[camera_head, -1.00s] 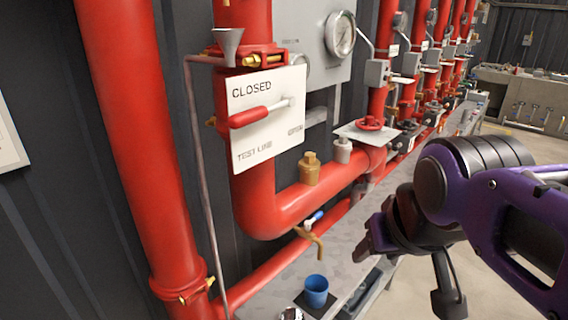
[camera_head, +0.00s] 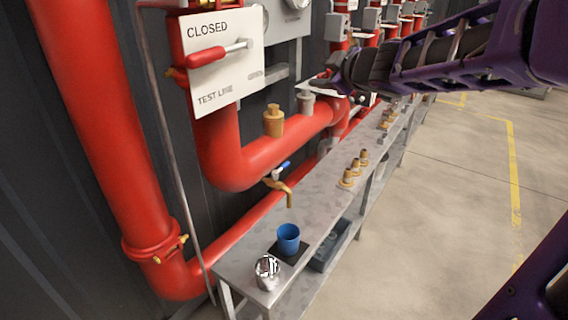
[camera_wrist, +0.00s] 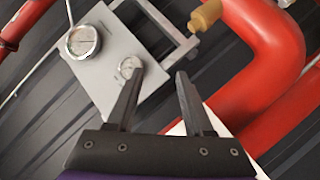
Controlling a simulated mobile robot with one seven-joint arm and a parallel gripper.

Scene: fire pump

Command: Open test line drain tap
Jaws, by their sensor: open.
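The drain tap (camera_head: 280,186) is a small brass tap with a blue lever handle (camera_head: 283,168), under the lower bend of the red test line pipe (camera_head: 222,160) in the head view. Its spout points down above the bench, behind a blue cup (camera_head: 288,238). My gripper (camera_wrist: 158,78) is open and empty in the wrist view, facing a grey gauge panel (camera_wrist: 110,75) and red pipe. In the head view my gripper (camera_head: 338,72) is above and right of the tap, well apart from it. The tap is not seen in the wrist view.
A narrow metal bench (camera_head: 325,205) runs along the pipes, with a shiny metal object (camera_head: 267,270) and several brass fittings (camera_head: 355,170) on it. A lever on a plate marked CLOSED (camera_head: 218,55) is above the bend. Open floor (camera_head: 440,190) lies to the right.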

